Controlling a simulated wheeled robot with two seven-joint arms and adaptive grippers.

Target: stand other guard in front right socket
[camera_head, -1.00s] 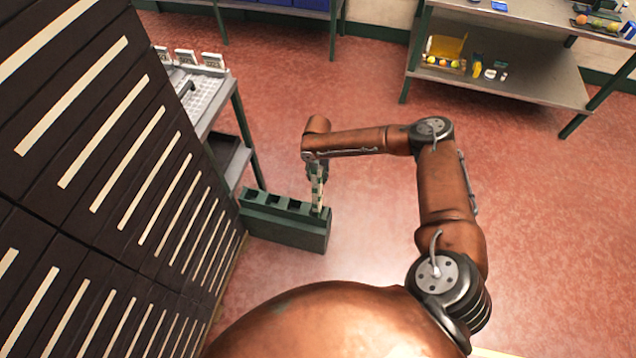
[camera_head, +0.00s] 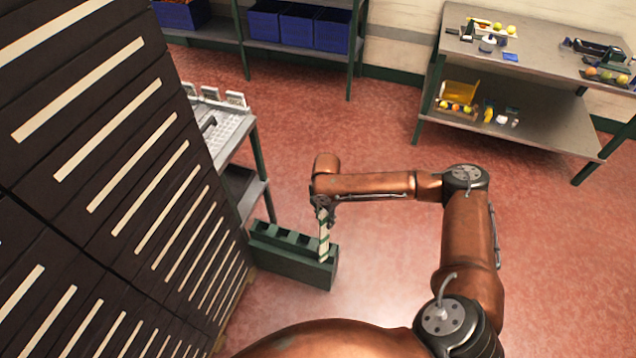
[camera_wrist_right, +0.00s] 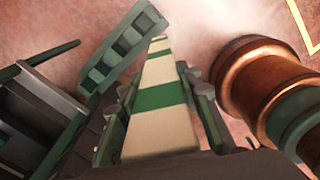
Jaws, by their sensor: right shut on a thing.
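The guard (camera_head: 324,242) is a cream post with green bands. My right gripper (camera_head: 322,204) is shut on its upper part and holds it nearly upright. In the right wrist view the guard (camera_wrist_right: 155,125) runs away between the fingers (camera_wrist_right: 163,100). A dark green socket block (camera_head: 290,268) sits on the floor below, with a row of square openings along its top. It also shows in the wrist view (camera_wrist_right: 97,77). The guard's lower end is over the block's right end, near its front top edge. I cannot tell whether it is inside a socket. My left gripper is out of view.
A tall dark stack with pale stripes (camera_head: 110,150) fills the left side. A shelf table (camera_head: 225,135) with a white tray stands behind the block. A metal two-level shelf (camera_head: 520,105) stands at the back right. The red floor (camera_head: 390,260) right of the block is clear.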

